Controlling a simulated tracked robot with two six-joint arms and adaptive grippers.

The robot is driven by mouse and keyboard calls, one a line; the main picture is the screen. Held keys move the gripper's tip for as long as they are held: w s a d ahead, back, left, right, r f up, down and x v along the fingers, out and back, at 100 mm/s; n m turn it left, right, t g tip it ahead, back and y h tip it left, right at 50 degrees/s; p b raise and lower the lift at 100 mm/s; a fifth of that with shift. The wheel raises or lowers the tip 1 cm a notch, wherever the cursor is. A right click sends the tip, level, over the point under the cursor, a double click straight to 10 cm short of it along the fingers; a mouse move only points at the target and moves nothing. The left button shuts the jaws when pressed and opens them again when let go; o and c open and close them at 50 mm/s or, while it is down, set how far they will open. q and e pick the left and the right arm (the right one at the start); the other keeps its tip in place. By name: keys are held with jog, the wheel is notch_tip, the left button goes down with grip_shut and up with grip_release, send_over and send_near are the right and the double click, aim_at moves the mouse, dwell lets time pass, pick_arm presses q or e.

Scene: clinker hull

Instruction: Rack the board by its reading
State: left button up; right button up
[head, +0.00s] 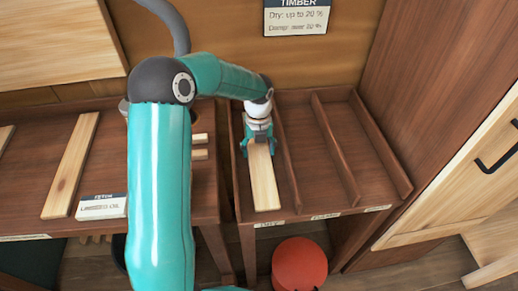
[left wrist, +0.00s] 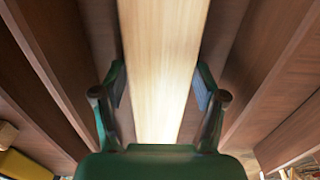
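A pale board (head: 264,178) lies lengthwise in the left lane of the dark wooden rack (head: 313,155), its near end at the rack's front edge. My left gripper (head: 259,148) is over the board's far part. In the left wrist view the board (left wrist: 161,70) runs between the two fingers of this gripper (left wrist: 160,88), which stand apart with a narrow gap at each side. The timber sign (head: 297,16) reads dry up to 20 % and damp over 20 %. No meter reading shows. My right gripper is out of view.
Low dividers (head: 335,148) split the rack; its middle and right lanes are empty. Small labels on its front edge are hard to read. Another pale board (head: 72,165) and a linseed oil label (head: 103,206) are on the left bench. A red bucket-like object (head: 299,264) stands below.

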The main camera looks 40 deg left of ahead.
pick_arm(q)
jog(key=o, duration=0.4)
jog(key=shift+o, duration=0.2)
